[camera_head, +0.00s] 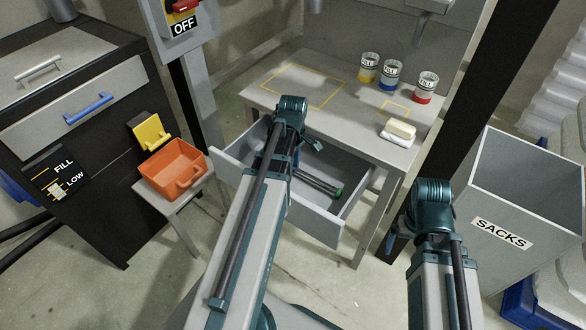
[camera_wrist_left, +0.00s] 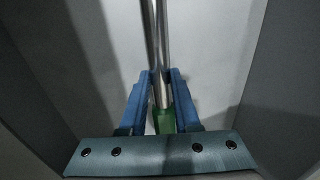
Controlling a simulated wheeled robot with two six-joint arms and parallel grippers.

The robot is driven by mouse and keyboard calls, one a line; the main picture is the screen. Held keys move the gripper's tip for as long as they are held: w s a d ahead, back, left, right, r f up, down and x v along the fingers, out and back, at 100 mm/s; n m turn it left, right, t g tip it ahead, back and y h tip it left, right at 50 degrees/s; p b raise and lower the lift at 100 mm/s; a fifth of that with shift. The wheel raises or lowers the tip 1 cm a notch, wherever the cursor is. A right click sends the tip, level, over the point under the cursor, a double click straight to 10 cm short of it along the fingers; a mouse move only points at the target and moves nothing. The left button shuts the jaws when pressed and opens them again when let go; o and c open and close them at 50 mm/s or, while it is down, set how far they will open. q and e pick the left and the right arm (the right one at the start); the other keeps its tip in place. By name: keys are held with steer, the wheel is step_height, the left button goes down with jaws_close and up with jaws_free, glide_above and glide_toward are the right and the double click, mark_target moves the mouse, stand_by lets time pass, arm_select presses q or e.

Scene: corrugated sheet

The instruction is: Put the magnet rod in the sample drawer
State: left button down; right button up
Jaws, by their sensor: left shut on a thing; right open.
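The magnet rod (camera_wrist_left: 161,40) is a shiny metal bar with a green end, seen in the left wrist view. A second thin bar or edge runs close beside it. My left gripper (camera_wrist_left: 160,76) is shut around the rod just beyond the green end, its blue fingers on either side. In the head view, dark bars with a green end (camera_head: 338,192) lie low inside the open sample drawer (camera_head: 325,229) under the grey table. My right gripper is hidden from view.
An orange bin (camera_head: 172,166) stands on a small stand left of the drawer. A grey sacks bin (camera_head: 510,232) is at the right, beside my right arm.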

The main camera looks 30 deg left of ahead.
arm_select(q)
steer(key=shift+f, duration=0.15)
steer(key=c, duration=0.6)
jaws_free()
steer(key=shift+c, duration=0.2)
steer(key=shift+r, duration=0.25)
step_height(320, 180, up, 12)
steer(key=p, duration=1.2)
